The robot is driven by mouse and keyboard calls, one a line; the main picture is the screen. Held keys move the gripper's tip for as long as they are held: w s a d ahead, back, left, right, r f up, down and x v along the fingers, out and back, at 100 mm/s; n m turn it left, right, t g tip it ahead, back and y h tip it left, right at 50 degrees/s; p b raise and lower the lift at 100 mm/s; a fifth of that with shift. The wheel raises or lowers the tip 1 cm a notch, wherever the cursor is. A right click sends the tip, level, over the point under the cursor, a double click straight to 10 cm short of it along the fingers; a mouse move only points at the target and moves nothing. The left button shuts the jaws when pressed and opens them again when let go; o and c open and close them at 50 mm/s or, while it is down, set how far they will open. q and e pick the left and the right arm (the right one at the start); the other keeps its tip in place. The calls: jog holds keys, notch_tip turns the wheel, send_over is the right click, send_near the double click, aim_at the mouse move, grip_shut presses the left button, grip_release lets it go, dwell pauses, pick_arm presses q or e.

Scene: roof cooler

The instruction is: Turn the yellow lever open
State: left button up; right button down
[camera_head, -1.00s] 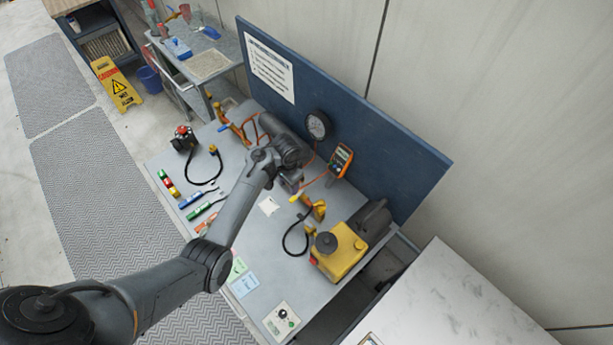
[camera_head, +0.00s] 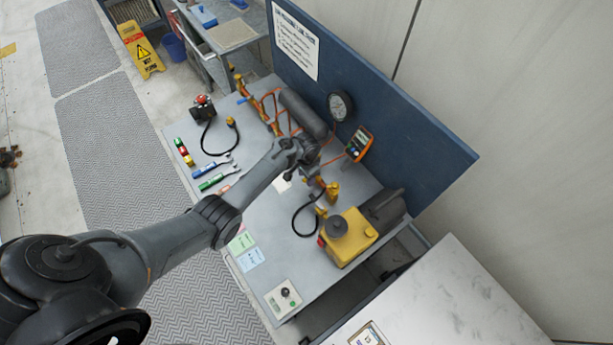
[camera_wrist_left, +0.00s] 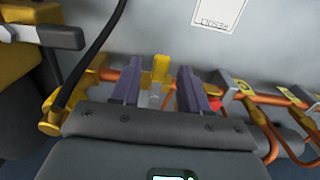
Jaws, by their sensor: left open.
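The yellow lever (camera_wrist_left: 160,70) stands upright between the spread purple fingers of my left gripper (camera_wrist_left: 158,84) in the left wrist view. Gaps show on both sides of it, so the fingers surround it without closing on it. It sits by an orange pipe (camera_wrist_left: 108,74). In the head view my left gripper (camera_head: 312,176) is over the back part of the bench, beside the yellow fitting (camera_head: 332,190) left of the pump; my wrist hides the lever there. My right gripper is not in view.
A yellow pump (camera_head: 348,238) with a black hose stands to the right on the bench (camera_head: 262,222). A gauge (camera_head: 340,106) and orange meter (camera_head: 359,143) are near the blue back panel (camera_head: 390,115). More orange pipes and tagged valves (camera_wrist_left: 240,90) lie right of my fingers in the wrist view.

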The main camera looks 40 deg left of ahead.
pick_arm(q)
jog(key=shift+f, duration=0.15)
grip_shut()
